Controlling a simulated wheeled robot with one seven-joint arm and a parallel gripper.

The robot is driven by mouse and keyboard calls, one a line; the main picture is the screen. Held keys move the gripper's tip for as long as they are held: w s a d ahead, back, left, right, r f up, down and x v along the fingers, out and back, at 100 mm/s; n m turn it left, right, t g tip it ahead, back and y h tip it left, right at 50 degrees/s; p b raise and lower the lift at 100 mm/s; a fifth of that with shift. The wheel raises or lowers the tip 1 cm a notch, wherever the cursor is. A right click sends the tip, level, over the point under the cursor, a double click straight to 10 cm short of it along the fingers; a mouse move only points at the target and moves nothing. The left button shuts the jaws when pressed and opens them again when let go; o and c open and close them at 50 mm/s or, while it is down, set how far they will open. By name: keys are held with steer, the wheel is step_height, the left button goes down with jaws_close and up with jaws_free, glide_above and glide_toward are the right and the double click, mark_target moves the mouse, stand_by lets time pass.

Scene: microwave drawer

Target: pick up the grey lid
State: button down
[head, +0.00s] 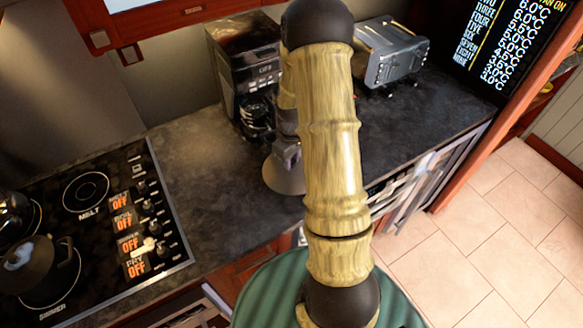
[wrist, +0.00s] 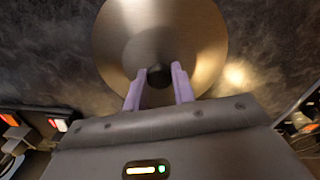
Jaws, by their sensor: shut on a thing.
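The grey lid (wrist: 160,30) is a round, shiny metal disc with a small dark knob (wrist: 158,76) at its middle. My gripper (wrist: 158,84) is shut on the knob, with one pale purple finger on each side of it. In the head view the lid (head: 284,178) shows partly behind my arm, over the dark countertop. I cannot tell whether it rests on the counter or hangs just above it. My gripper is mostly hidden behind my arm in the head view.
A coffee maker (head: 243,65) stands behind the lid, and a toaster (head: 388,55) is at the back right. A stove (head: 85,225) with pots is on the left. The dark countertop (head: 190,160) is clear left of the lid. A drawer front (head: 425,180) is below the counter edge.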

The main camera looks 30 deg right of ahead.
step_height(320, 180, up, 6)
steer(key=shift+f+b, duration=0.1)
steer(key=shift+b, duration=0.5)
